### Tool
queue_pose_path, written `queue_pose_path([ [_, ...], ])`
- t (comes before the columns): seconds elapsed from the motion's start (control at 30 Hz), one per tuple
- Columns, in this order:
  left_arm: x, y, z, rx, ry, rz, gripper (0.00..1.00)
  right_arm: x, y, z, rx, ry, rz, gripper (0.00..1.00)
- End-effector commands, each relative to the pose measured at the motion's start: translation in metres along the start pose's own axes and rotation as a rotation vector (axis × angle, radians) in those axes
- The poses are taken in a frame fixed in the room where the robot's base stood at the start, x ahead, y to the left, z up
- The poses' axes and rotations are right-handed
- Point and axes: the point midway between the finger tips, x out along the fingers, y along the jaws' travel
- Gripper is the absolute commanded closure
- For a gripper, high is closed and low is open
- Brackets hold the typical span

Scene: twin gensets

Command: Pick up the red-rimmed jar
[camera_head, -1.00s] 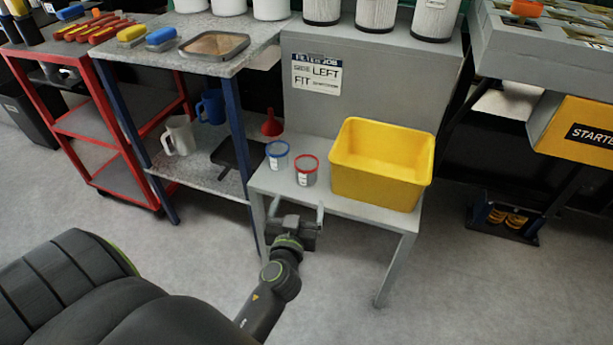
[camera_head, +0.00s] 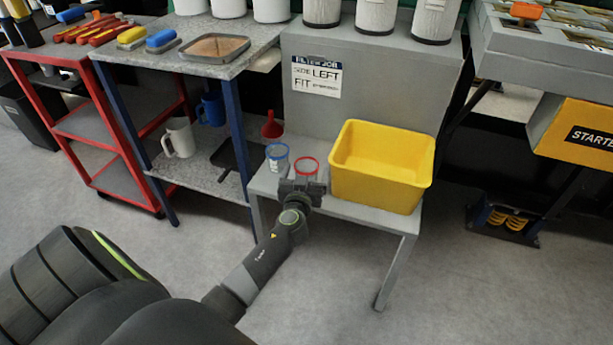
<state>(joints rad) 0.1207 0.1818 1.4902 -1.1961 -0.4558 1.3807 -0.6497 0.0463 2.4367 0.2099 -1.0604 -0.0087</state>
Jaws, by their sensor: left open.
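The red-rimmed jar (camera_head: 307,167) stands upright on the low grey bench (camera_head: 372,209), between a blue-rimmed jar (camera_head: 277,156) and a yellow bin. My left gripper (camera_head: 304,177) is open and reaches in from the front at the red-rimmed jar. It hides the jar's lower body, so only the red rim and upper part show. I cannot tell whether the fingers touch the jar or stand around it. My right gripper is not in view.
The yellow bin (camera_head: 380,191) stands close on the jar's right. A red funnel (camera_head: 271,127) is behind the blue-rimmed jar. A blue-legged table (camera_head: 232,150) with jugs stands left. Open floor lies in front.

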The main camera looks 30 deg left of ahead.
Motion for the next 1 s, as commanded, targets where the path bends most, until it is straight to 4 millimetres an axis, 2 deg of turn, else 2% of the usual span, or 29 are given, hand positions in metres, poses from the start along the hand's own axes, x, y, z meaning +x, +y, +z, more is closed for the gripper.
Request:
queue_pose_path([
  [0.13,0.0127,-0.0001,-0.0004,0.0,0.0,0.0,0.16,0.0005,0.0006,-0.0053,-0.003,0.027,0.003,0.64],
  [0.4,0.014,0.0,-0.0007,-0.001,0.0,0.0,0.17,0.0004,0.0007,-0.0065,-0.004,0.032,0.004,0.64],
  [0.77,0.0137,0.0001,-0.0005,-0.001,0.0,0.0,0.64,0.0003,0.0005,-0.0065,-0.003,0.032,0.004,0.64],
  [1.0,0.0137,0.0001,-0.0009,-0.001,0.0,0.0,0.64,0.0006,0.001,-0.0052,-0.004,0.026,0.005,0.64],
])
